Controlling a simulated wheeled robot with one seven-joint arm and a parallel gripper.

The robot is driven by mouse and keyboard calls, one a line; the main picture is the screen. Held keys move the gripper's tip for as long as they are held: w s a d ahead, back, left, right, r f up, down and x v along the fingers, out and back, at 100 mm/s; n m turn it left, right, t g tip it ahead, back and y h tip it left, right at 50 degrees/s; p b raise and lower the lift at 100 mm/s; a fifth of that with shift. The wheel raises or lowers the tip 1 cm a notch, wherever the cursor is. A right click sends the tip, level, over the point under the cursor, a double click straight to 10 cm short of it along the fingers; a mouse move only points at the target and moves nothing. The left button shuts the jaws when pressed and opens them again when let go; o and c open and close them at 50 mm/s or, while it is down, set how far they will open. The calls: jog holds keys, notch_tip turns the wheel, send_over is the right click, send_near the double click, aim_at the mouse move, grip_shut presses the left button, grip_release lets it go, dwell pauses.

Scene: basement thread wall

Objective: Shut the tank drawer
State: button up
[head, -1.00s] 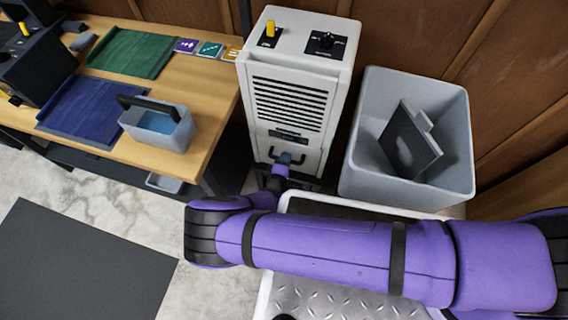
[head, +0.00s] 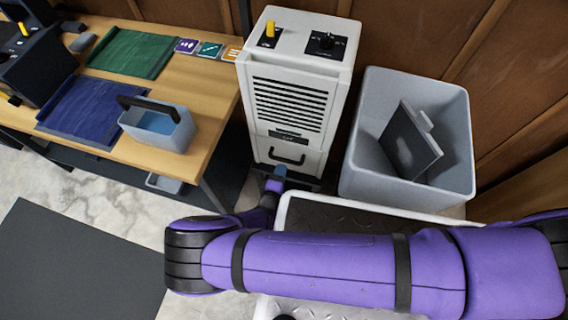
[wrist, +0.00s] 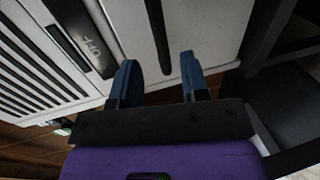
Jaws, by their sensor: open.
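The tank drawer (head: 285,152) is the lower front panel of a tall white machine with a slatted grille, and has a dark bar handle (head: 286,159). It looks roughly in line with the machine's front; I cannot tell whether a small gap remains. My gripper (head: 279,172) is just below and in front of the handle in the head view, partly hidden by my arm. In the wrist view my gripper (wrist: 158,68) has two blue fingers spread apart with nothing between their tips. The dark handle (wrist: 157,35) lies ahead of them, with a label reading OFF (wrist: 95,45) to the left.
A grey bin (head: 358,175) with a dark panel in it stands right of the machine. A white-rimmed platform (head: 283,212) lies below my arm. A wooden table (head: 214,105) at left holds a bucket (head: 157,128) and mats.

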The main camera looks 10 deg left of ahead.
jog(key=v, duration=0.3)
jog(key=shift+s+r, duration=0.1)
jog(key=shift+s, duration=0.3)
dwell(0.3)
